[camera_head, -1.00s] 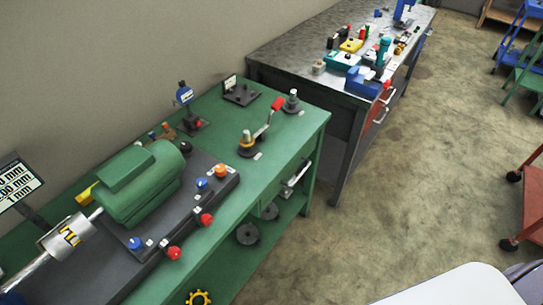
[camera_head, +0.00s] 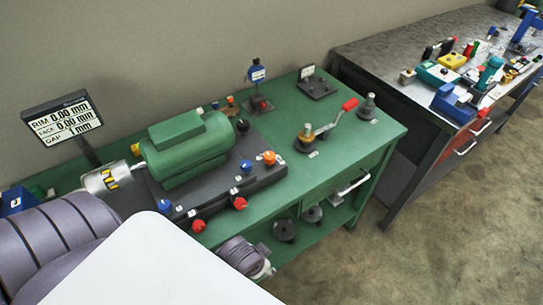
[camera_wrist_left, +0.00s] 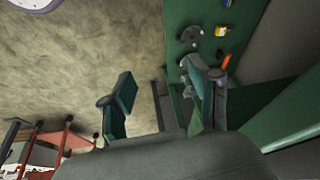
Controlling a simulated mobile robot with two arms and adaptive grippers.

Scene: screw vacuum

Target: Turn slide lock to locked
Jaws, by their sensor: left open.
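I cannot make out for certain which part is the slide lock. The green workbench (camera_head: 376,146) carries a green motor (camera_head: 186,147) on a dark base plate with red, blue and orange knobs. A red-handled crank (camera_head: 326,127) stands on its right part. My left gripper (camera_wrist_left: 160,97) shows in the left wrist view with its fingers spread and nothing between them. The bench also shows in that view (camera_wrist_left: 234,22), beyond the fingers. In the head view, thick grey-purple links of mine are at lower left, but the left fingers cannot be made out. My right gripper is not seen.
A readout sign (camera_head: 63,119) stands at the bench's left end. A second, dark-topped bench (camera_head: 385,57) with several small tools stands at the right. Open concrete floor (camera_head: 405,255) lies at lower right.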

